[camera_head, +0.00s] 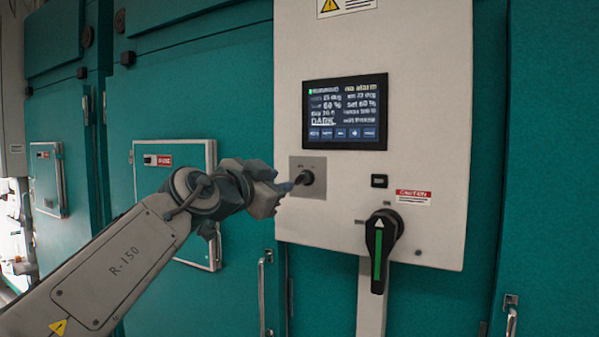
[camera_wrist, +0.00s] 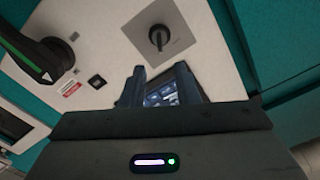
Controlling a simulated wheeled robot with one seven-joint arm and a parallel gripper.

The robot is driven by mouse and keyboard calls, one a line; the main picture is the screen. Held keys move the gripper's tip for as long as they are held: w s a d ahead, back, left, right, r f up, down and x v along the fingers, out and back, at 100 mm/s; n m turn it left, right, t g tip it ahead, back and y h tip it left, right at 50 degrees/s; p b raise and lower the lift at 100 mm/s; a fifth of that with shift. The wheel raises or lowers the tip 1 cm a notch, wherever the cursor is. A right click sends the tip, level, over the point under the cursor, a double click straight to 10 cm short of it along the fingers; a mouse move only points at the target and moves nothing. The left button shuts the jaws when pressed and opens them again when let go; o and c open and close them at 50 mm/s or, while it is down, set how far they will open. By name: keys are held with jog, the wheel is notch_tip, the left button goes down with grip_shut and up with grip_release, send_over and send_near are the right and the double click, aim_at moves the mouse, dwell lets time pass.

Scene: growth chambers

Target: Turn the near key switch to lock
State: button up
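The key switch (camera_head: 306,177) is a dark knob on a square grey plate (camera_head: 318,190) on the white control panel, left of and below the screen. In the wrist view the key switch (camera_wrist: 158,36) shows whole, its dark key standing out from a round collar. My gripper (camera_head: 288,186) is just left of the switch in the head view. In the wrist view my gripper (camera_wrist: 160,70) is open, its two dark fingers apart with nothing between them. The key lies beyond the fingertips, apart from them in that view. The lock markings are too small to read.
A lit touchscreen (camera_head: 345,111) is above the switch. A large black rotary handle with a green stripe (camera_head: 380,250) juts out at lower right, below a small black button (camera_head: 379,181) and a caution label (camera_head: 413,196). Teal chamber doors with metal handles (camera_head: 262,290) surround the panel.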

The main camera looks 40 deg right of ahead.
aim_at(298, 177)
jog(key=p+x, duration=0.3)
jog(key=x, duration=0.6)
jog(key=shift+w+d, duration=0.15)
jog(key=shift+d, duration=0.15)
grip_shut()
